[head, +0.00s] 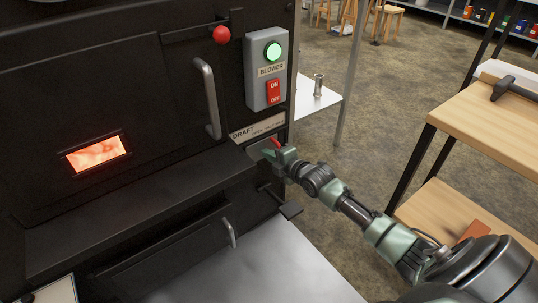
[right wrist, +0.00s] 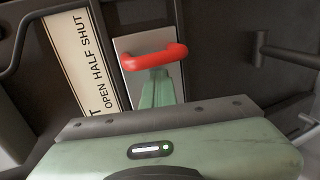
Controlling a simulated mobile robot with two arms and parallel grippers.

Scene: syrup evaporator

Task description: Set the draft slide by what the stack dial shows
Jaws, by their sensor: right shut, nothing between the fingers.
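The red handle of the draft slide (right wrist: 153,58) sits on a light metal plate beside a label reading OPEN, HALF, SHUT (right wrist: 90,75). In the head view the handle is a small red bit at the label reading DRAFT (head: 256,128) on the black evaporator front. My right gripper (head: 268,153) is at the handle. In the right wrist view its green fingers (right wrist: 155,82) are together and empty, the tips right at the handle's underside; whether they touch it I cannot tell. Which mark the slide stands at is unclear. The stack dial and my left gripper are not in view.
The blower box (head: 267,68) has a lit green lamp and a red switch. A firebox door with a glowing window (head: 96,153) and metal handle (head: 208,98) is left. A metal sheet (head: 250,270) lies below. A wooden shelf (head: 490,120) stands right; open floor lies between.

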